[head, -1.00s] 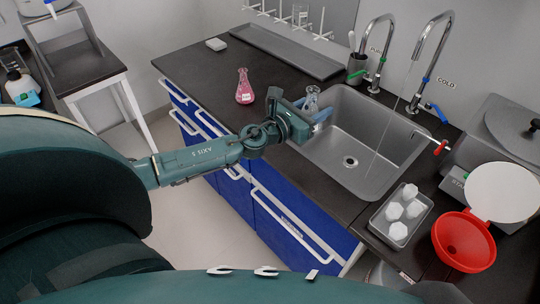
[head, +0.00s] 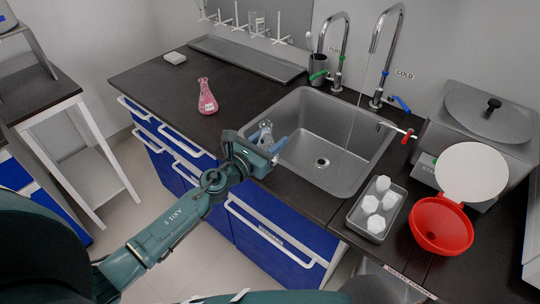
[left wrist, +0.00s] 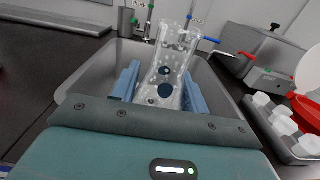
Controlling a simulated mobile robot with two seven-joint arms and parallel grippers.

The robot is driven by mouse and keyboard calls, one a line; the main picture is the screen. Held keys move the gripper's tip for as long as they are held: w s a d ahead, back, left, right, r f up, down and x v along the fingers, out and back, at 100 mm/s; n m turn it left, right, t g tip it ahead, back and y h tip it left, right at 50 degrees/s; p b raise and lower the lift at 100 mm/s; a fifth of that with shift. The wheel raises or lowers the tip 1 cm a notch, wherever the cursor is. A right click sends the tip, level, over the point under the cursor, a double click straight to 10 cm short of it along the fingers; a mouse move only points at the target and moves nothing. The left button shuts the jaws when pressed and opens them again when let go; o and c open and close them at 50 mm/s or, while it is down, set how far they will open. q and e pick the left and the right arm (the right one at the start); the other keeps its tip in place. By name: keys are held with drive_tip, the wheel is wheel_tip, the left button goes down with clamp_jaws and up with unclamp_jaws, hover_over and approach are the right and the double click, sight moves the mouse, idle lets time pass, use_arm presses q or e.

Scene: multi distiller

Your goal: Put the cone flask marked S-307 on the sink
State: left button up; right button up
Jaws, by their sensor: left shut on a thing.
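My left gripper (head: 268,146) is shut on a clear cone flask (head: 265,132), at the sink's front left rim in the head view. In the left wrist view the flask (left wrist: 166,68) stands between the blue fingers, leaning slightly, with dark round spots on it. I cannot read a mark on it. The steel sink (head: 322,168) lies just beyond the gripper; in the left wrist view its basin (left wrist: 88,82) is behind the flask. A second flask with pink contents (head: 207,98) and a white label stands on the counter to the left. My right gripper is not in view.
A tray of white pieces (head: 375,225) and a red funnel (head: 441,226) stand to the right.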

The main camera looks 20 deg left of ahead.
use_arm(q)
wheel_tip(320, 180, down, 3)
drive_tip(key=shift+f+b, duration=0.15)
drive_tip(key=shift+b, duration=1.1)
drive_tip(key=shift+f, duration=0.35)
drive_tip(key=shift+r, duration=0.2)
drive_tip(key=shift+f, duration=0.15)
drive_tip(key=o, duration=1.1)
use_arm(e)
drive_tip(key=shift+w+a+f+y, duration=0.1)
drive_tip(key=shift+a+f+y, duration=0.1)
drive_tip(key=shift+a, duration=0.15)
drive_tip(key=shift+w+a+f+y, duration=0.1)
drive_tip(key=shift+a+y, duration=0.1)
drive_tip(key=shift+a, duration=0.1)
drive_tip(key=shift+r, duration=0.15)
